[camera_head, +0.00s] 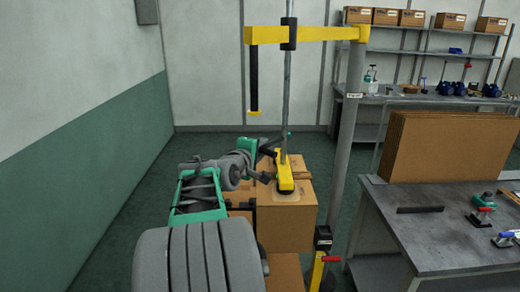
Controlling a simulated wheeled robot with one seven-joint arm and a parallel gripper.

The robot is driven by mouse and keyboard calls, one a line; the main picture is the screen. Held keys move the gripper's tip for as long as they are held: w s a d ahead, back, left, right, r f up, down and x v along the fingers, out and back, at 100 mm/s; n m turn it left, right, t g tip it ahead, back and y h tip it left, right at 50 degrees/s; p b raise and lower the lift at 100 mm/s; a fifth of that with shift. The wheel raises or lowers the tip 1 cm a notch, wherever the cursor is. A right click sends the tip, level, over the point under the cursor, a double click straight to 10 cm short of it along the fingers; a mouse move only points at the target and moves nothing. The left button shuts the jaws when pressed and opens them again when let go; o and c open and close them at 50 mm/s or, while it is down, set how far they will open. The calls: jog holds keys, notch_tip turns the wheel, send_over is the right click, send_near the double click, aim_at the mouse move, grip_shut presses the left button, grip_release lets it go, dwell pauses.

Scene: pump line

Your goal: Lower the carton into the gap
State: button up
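A brown carton (288,222) stands among other cartons in the middle of the view. The yellow head (285,182) of a lifter, on a grey vertical tube (286,100), sits on the carton's top, on a pale patch. My arm reaches forward from the bottom. My gripper (268,177) is at the left side of the lifter head. It is small and dark here, so I cannot tell whether its fingers are closed on the head. The gap is not clearly visible; my arm and the carton cover much of the stack.
More cartons stand behind (298,168) and below in front (284,268). A grey post (347,140) carries the yellow boom (310,34). A workbench (400,225) with tools and flat cardboard (450,147) is on the right. Green floor (125,222) is clear on the left.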

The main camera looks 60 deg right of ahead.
grip_shut()
jog(key=shift+f, duration=0.1)
dwell(1.0)
